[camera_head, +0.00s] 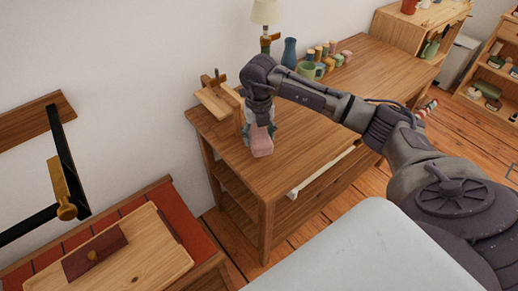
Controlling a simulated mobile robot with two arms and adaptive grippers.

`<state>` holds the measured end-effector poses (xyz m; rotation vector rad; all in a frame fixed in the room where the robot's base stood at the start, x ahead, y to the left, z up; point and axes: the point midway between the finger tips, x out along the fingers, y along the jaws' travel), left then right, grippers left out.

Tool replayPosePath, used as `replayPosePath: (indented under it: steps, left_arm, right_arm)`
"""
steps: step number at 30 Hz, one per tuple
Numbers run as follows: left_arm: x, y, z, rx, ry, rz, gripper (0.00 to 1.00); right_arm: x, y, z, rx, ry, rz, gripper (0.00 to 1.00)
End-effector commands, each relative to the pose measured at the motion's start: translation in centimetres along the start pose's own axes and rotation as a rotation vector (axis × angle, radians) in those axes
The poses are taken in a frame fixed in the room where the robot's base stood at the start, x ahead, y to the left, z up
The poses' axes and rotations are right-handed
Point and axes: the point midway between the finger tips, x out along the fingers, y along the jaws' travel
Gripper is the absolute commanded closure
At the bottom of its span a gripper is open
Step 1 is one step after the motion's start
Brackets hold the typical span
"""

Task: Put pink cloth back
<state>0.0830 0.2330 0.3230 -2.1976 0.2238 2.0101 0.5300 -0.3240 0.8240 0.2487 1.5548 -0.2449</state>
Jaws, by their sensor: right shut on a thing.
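The pink cloth (262,144) is a small folded pink piece at the left end of the wooden table (300,155). My right gripper (260,124) reaches in from the right, points down and is shut on the cloth. The cloth hangs below the fingers, at or just above the table top; I cannot tell if it touches. A small wooden stand (219,100) with a flat top is just left of the gripper. My left gripper is not in view.
A lamp (265,14), a blue vase (289,52), a green mug (311,69) and several colourful small jars (330,52) stand along the table's back. A wooden board (140,258) lies on a red-topped surface at lower left. The table's front middle is clear.

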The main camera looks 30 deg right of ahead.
Motion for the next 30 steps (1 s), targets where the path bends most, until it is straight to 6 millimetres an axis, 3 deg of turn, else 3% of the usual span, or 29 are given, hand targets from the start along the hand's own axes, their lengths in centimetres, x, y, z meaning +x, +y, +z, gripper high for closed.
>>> replayPosePath:
  steps: [7, 19, 20, 21, 24, 30]
  left_arm:
    - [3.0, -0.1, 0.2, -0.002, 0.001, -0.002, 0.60]
    - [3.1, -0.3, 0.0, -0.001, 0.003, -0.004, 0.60]
    - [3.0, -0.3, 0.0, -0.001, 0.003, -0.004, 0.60]
    - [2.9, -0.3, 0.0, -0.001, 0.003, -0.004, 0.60]
    - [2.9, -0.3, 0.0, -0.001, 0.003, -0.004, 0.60]
    - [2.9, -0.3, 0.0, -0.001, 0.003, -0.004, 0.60]
  right_arm:
    - [3.9, -0.1, -0.1, 0.000, 0.002, -0.001, 0.69]
    - [4.2, -0.1, -0.1, 0.000, 0.001, -0.001, 0.69]
    - [4.0, -0.1, -0.1, 0.000, 0.001, -0.001, 0.31]
    - [4.0, -0.1, -0.1, 0.000, 0.001, -0.001, 0.25]
    - [4.0, -0.1, -0.1, 0.000, 0.001, -0.001, 0.11]
    - [4.0, -0.1, -0.1, 0.000, 0.001, -0.001, 0.11]
